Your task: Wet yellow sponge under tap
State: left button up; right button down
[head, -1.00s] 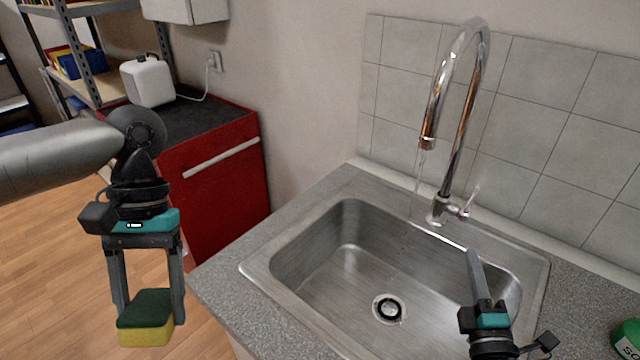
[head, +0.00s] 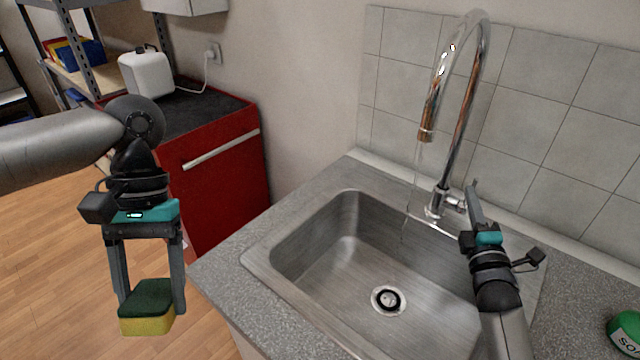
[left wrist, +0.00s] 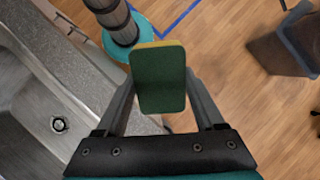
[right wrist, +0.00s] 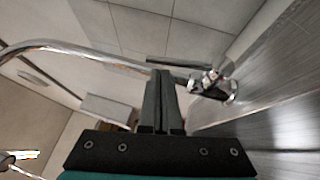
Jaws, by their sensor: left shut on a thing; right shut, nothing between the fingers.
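The yellow sponge (head: 147,322) with a dark green scouring side is held in my left gripper (head: 150,290), to the left of the counter and over the floor. In the left wrist view the sponge (left wrist: 158,80) sits between the fingers, green face to the camera. The chrome tap (head: 457,110) arches over the sink (head: 345,268); a thin stream of water (head: 416,175) falls from its spout. My right gripper (head: 474,195) is shut and empty, close to the tap's lever. The right wrist view shows the tap base and lever (right wrist: 215,84) just right of the closed fingers.
A green soap bottle (head: 625,330) stands on the counter at the right edge. A red cabinet (head: 215,180) with a white canister (head: 146,75) on top stands behind my left arm. The speckled counter (head: 240,285) rims the sink, and the basin is empty.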

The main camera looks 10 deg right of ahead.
jog(key=shift+w+d, duration=0.1)
jog(key=shift+d, duration=0.05)
jog(key=shift+w+d+r, duration=0.3)
jog(key=shift+w+d, duration=0.1)
jog(key=shift+d, duration=0.2)
pick_arm(q)
jog(key=shift+a, duration=0.1)
